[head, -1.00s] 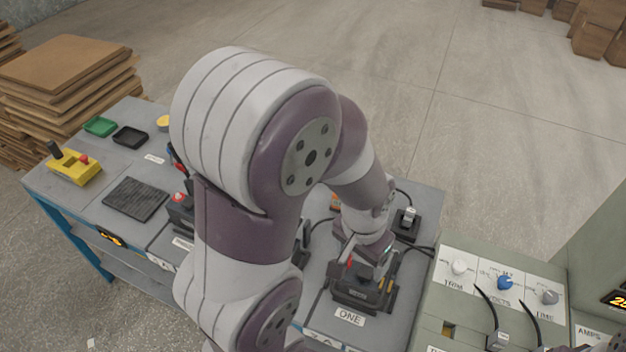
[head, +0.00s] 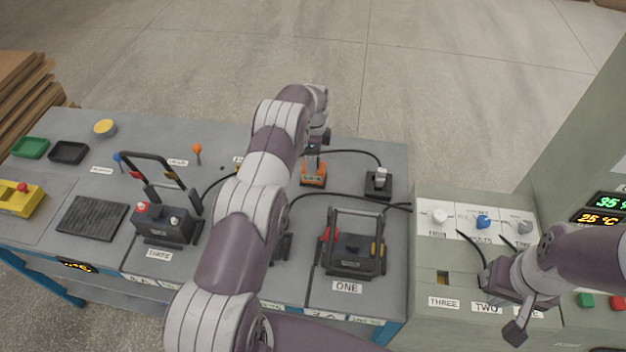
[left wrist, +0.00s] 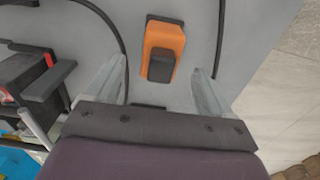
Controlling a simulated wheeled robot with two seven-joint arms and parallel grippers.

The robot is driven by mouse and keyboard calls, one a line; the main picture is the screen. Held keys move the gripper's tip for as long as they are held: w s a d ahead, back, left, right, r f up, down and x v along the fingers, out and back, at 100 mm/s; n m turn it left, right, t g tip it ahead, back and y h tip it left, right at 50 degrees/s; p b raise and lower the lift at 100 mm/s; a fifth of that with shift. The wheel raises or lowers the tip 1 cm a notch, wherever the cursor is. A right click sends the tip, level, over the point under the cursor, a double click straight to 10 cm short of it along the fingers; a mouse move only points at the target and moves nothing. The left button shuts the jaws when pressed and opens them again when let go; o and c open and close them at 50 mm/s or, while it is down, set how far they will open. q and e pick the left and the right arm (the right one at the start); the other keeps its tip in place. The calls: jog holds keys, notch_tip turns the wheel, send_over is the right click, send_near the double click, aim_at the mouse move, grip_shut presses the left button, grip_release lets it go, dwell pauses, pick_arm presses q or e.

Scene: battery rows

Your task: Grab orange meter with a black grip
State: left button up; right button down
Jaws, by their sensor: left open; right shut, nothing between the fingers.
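The orange meter (head: 313,178) with a black grip stands at the back of the grey bench, behind the dark unit labelled ONE. In the left wrist view the orange meter (left wrist: 161,40) lies just ahead of and between the finger lines, its black grip toward me. My left gripper (left wrist: 160,88) is open and empty, its two fingers spread wide. In the head view, my left arm reaches over the bench to just above the meter and partly hides its top. My right gripper (head: 515,328) is shut and empty over the green-grey console at the right.
Dark handled units labelled ONE (head: 350,262) and THREE (head: 164,229) stand on the bench. A black plug (head: 378,184) and cables lie near the meter. The console (head: 430,285) with knobs is at the right. Trays and a yellow control box (head: 18,199) are at the left.

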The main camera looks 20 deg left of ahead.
aim_at(318, 179)
pick_arm(q)
notch_tip(318, 179, down, 6)
jog(key=shift+r+b, duration=0.2)
jog(key=shift+b, duration=0.8)
jog(key=shift+a, duration=0.1)
pick_arm(e)
notch_tip(318, 179, down, 3)
jog(key=shift+r, duration=0.1)
pick_arm(q)
jog(key=shift+w, duration=0.1)
jog(key=shift+c, duration=0.3)
pick_arm(e)
jog(key=shift+d, duration=0.1)
